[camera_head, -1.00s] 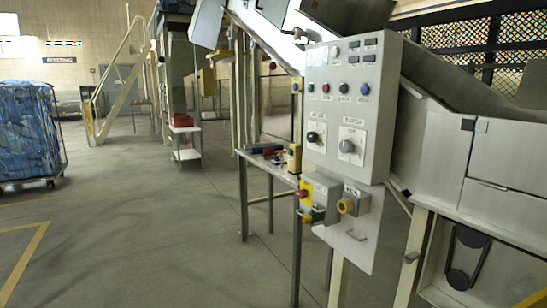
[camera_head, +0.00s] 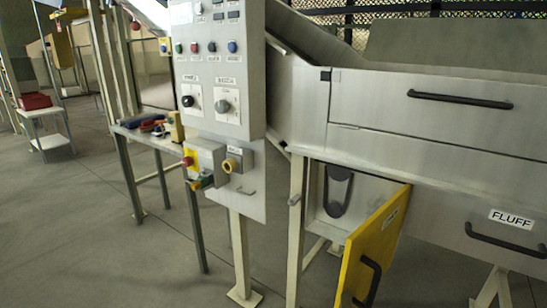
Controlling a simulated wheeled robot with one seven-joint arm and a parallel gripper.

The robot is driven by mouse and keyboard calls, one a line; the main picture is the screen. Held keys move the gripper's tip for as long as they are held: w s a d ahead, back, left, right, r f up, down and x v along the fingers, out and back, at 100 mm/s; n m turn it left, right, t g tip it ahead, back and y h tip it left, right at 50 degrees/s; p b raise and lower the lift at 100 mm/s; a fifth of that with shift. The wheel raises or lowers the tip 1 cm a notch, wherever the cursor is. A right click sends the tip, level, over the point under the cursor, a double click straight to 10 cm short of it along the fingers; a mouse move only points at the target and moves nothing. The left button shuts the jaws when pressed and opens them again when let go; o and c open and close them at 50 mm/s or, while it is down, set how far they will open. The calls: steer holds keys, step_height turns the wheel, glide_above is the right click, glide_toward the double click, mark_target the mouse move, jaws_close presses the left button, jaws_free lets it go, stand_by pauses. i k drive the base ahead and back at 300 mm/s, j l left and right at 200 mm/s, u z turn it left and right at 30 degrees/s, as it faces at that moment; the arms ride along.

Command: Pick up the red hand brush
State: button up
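Several small objects lie close together on a narrow metal table (camera_head: 128,132) left of the control panel. Among them is a small red item (camera_head: 152,124), which may be the red hand brush; it is too small to tell for sure. A blue item (camera_head: 136,120) lies beside it. My gripper is not in view.
A grey control panel (camera_head: 215,65) with knobs and buttons stands right of the table. A yellow open door (camera_head: 372,245) juts out below the large metal machine (camera_head: 430,100). A red bin (camera_head: 35,101) sits on a white stand at far left. The floor at front left is clear.

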mark_target(148, 125)
steer(key=i+j+u, duration=0.35)
steer(key=j, duration=0.2)
steer(key=i+j+u, duration=0.9)
steer(key=i+u, duration=0.15)
steer(key=i, duration=0.3)
steer(key=i+u, duration=0.35)
steer(key=i, duration=0.15)
steer(key=i+z, duration=0.1)
steer(key=i, duration=0.35)
steer(key=i+j+z, duration=0.1)
steer(key=i, duration=0.35)
steer(key=i+j+z, duration=0.15)
steer(key=i, duration=0.3)
steer(key=i+j+z, duration=0.1)
steer(key=i, duration=0.35)
steer(key=i+j+z, duration=0.2)
steer(key=i+z, duration=0.15)
steer(key=i, duration=0.15)
steer(key=i+j+z, duration=0.3)
steer(key=i, duration=0.4)
